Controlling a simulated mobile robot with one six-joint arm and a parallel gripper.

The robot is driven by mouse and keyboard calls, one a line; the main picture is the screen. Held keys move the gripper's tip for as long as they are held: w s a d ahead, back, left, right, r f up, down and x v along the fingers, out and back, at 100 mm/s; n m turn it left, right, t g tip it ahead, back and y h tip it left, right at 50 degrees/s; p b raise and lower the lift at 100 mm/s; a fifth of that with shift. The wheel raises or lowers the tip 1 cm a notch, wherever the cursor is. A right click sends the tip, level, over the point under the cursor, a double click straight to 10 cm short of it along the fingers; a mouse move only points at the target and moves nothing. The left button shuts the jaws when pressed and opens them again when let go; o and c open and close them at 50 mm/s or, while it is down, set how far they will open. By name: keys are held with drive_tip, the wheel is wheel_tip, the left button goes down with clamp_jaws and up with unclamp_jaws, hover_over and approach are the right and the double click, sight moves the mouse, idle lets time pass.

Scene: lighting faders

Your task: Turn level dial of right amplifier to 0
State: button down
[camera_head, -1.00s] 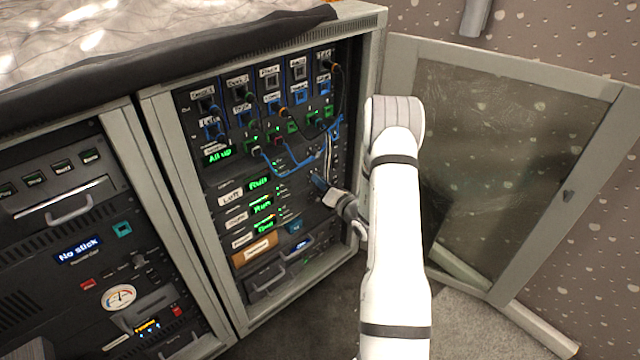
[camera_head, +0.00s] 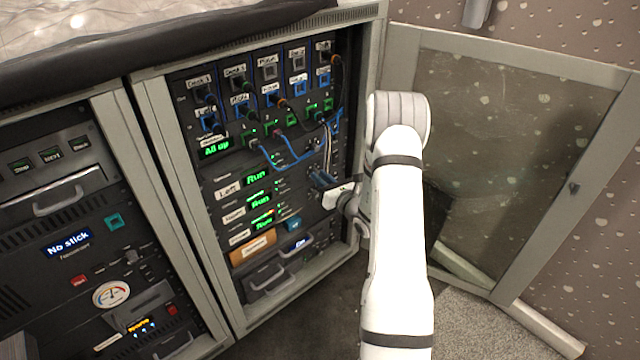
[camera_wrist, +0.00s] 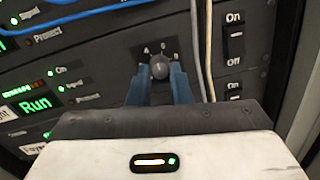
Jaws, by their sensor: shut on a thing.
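The right amplifier's level dial (camera_wrist: 159,67) is a small dark round knob with a grey face, in the middle of the wrist view. Pale marks stand around its top; its pointer is too small to read. My gripper (camera_wrist: 160,88) has its blue fingers on either side of the knob, shut on it. The amplifier's green "Run" display (camera_wrist: 36,104) is to the left, beside a partly cut-off label ending in "ght". In the head view my gripper (camera_head: 322,182) is at the right side of the amplifier rows, and its fingers and my arm hide the dial.
An On/Off switch (camera_wrist: 235,33) is further right. The patch panel with blue cables (camera_head: 285,165) is above the amplifiers. The open cabinet door (camera_head: 505,150) stands right of my arm.

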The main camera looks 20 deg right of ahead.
drive_tip(key=n+y+b, duration=0.1)
drive_tip(key=n+b, duration=0.2)
drive_tip(key=n, duration=0.6)
drive_tip(key=n+b, duration=0.3)
drive_tip(key=n, duration=0.6)
drive_tip(key=n+g+y+b, duration=0.1)
drive_tip(key=n+b, duration=0.1)
drive_tip(key=n, duration=0.7)
drive_tip(key=shift+y+b, duration=0.3)
drive_tip(key=shift+b, duration=0.1)
drive_tip(key=shift+n, duration=0.4)
drive_tip(key=c, duration=1.7)
unclamp_jaws()
drive_tip(key=o, duration=0.4)
drive_tip(key=shift+d, duration=0.1)
